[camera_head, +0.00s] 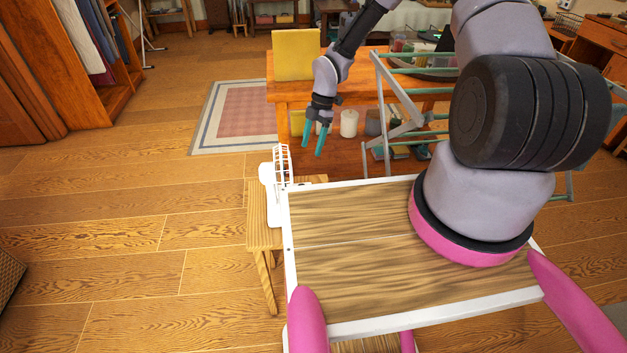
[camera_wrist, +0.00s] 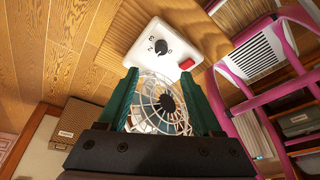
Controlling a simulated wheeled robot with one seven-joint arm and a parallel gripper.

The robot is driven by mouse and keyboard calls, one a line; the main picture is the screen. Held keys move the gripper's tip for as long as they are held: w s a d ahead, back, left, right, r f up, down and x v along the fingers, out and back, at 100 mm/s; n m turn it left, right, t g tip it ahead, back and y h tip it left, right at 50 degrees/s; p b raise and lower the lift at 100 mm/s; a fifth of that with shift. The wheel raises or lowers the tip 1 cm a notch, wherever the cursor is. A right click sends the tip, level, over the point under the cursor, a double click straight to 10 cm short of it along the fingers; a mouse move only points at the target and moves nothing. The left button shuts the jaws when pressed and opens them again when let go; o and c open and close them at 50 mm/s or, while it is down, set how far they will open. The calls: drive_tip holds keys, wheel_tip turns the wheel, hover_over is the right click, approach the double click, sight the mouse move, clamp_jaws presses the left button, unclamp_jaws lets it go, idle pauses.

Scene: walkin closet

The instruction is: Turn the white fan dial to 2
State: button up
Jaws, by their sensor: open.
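The white fan (camera_head: 268,186) stands on a small wooden stool (camera_head: 262,225) at the left edge of my tray. In the wrist view its white base (camera_wrist: 150,62) has a dark round dial (camera_wrist: 161,47) ringed by small marks, and a red button (camera_wrist: 187,65). I cannot tell for sure which mark the dial points to. The round fan cage (camera_wrist: 160,105) shows between my fingers. My gripper (camera_head: 313,138) has teal fingers, spread apart and empty, above and to the right of the fan in the head view. The wrist view shows both fingers (camera_wrist: 165,82) apart from the dial.
A wooden table (camera_head: 285,92) with a yellow board (camera_head: 296,55) stands behind my gripper. A grey-and-teal rack (camera_head: 395,110) is to its right. A rug (camera_head: 235,118) lies at left. The wooden floor (camera_head: 130,215) left of the stool is clear.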

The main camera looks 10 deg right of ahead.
sight(303, 182)
drive_tip(key=shift+n, duration=0.5)
drive_tip(key=x, duration=1.4)
drive_tip(key=shift+s+a+f, duration=0.1)
drive_tip(key=shift+s+f, duration=0.1)
drive_tip(key=shift+s, duration=0.1)
drive_tip(key=shift+y, duration=0.3)
clamp_jaws()
